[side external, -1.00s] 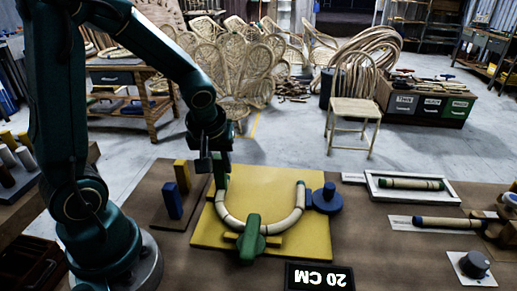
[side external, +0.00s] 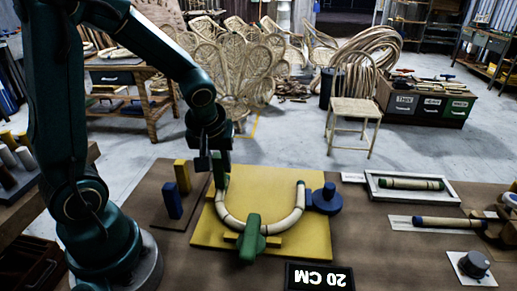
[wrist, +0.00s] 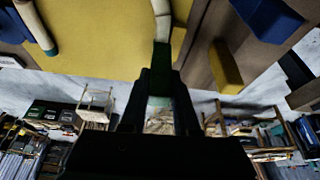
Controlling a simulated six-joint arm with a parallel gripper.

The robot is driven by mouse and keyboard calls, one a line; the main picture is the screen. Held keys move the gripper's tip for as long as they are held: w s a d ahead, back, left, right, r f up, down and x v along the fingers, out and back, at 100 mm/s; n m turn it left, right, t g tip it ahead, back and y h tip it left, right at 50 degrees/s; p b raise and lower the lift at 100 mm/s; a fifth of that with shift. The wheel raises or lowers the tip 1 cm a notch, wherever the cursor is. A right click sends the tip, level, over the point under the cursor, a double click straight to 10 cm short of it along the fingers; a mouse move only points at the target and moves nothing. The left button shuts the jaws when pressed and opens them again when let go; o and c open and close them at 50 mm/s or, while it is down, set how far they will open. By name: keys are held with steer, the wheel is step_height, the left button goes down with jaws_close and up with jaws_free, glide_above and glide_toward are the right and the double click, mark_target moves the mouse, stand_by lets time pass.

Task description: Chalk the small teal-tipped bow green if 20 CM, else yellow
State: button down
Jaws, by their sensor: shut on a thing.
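A pale, U-shaped rattan bow (side external: 228,215) lies on a yellow board (side external: 275,190), its open side facing away from the side camera. The other end, dark-tipped, also shows in the wrist view (wrist: 41,28). A sign (side external: 320,277) reads "20 CM", upside down. A yellow block (side external: 182,176) and a blue block (side external: 172,201) stand on a brown base left of the board. I cannot tell which object is chalk.
A green upright piece (side external: 250,238) stands at the bow's near curve. A blue round piece (side external: 326,201) is by its right end. A white-rimmed tray (side external: 377,195) holds a green-ended rod (side external: 410,184). A blue-tipped rod (side external: 434,222) and a dark knob (side external: 474,264) are further right.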

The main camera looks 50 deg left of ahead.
steer(key=shift+r, duration=3.35)
steer(key=s+a+r+n+g+y, duration=0.1)
steer(key=s+a+r+n+g, duration=0.15)
steer(key=s+a+n, duration=0.85)
steer(key=shift+w+a+f+m, duration=0.1)
steer(key=shift+w+f+m, duration=0.35)
steer(key=shift+w+f, duration=1.3)
steer(key=shift+w+a+f+m, duration=0.1)
steer(key=shift+w+f+m, duration=0.4)
steer(key=shift+w+f, duration=1.25)
steer(key=shift+w+f+m, duration=0.45)
steer(key=shift+w+f, duration=0.85)
steer(key=shift+f, duration=0.9)
steer(key=c, duration=0.7)
jaws_free()
steer(key=shift+f, duration=0.15)
steer(key=shift+o, duration=0.2)
